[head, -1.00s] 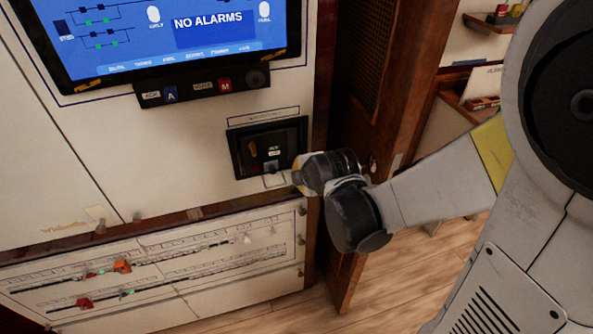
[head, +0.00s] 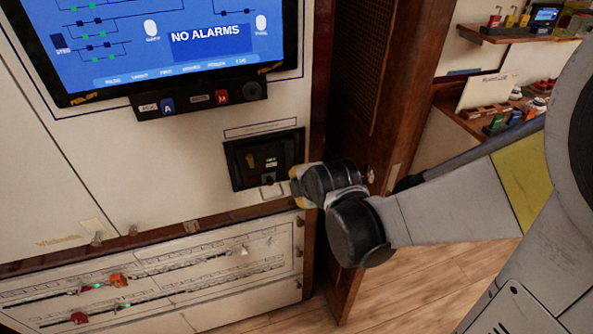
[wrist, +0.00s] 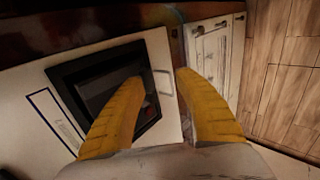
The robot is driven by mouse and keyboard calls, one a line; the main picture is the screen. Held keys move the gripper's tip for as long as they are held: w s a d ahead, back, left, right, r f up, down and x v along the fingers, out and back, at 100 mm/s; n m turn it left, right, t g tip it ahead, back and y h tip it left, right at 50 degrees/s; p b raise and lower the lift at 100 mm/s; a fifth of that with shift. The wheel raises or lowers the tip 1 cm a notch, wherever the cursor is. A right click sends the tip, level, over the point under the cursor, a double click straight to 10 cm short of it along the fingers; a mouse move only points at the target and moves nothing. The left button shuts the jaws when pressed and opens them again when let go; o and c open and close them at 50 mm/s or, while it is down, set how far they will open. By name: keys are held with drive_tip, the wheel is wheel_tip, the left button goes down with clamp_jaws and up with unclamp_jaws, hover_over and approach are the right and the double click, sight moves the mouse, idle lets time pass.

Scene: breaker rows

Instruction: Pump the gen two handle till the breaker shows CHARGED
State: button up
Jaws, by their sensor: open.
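A black-framed breaker unit (head: 236,172) is set in the cream panel below the screen, and its frame shows large in the wrist view (wrist: 72,82). A pale metal loop (wrist: 163,84), looking like the handle, sticks out at the unit's edge in the wrist view. My gripper (head: 296,187) is at the unit's lower right corner. In the wrist view its yellow fingers (wrist: 160,76) are spread, with the loop seen between their tips. I cannot tell whether they touch it. The small labels and indicator in the unit's window are unreadable, and one finger covers part of the window.
The screen (head: 160,40) above reads NO ALARMS, over a black button strip (head: 195,100). A lower panel (head: 200,262) carries slider rows with red and orange knobs. A dark wooden post (head: 385,120) stands close at my gripper's right. Shelves (head: 500,38) lie beyond.

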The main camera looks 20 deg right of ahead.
drive_tip(key=v, duration=1)
drive_tip(key=shift+s+r, duration=0.15)
drive_tip(key=shift+s, duration=0.05)
drive_tip(key=s+f+m+g+b, duration=0.1)
drive_tip(key=s+f+m+b, duration=0.25)
drive_tip(key=m, duration=0.55)
drive_tip(key=s+f+m+g+b, duration=0.1)
drive_tip(key=s+f+m+b, duration=0.15)
drive_tip(key=s+m, duration=0.45)
drive_tip(key=w+r+n+g+p, duration=0.3)
drive_tip(key=w+r+n+p, duration=0.6)
drive_tip(key=w+r+p, duration=0.4)
drive_tip(key=w+f+n+g+p, duration=0.1)
drive_tip(key=w+n+g+p, duration=0.1)
drive_tip(key=w+n+p, duration=0.5)
wheel_tip(320, 180, down, 11)
drive_tip(key=w+b, duration=0.1)
drive_tip(key=shift+w+d+b, duration=0.15)
drive_tip(key=shift+w+b, duration=0.2)
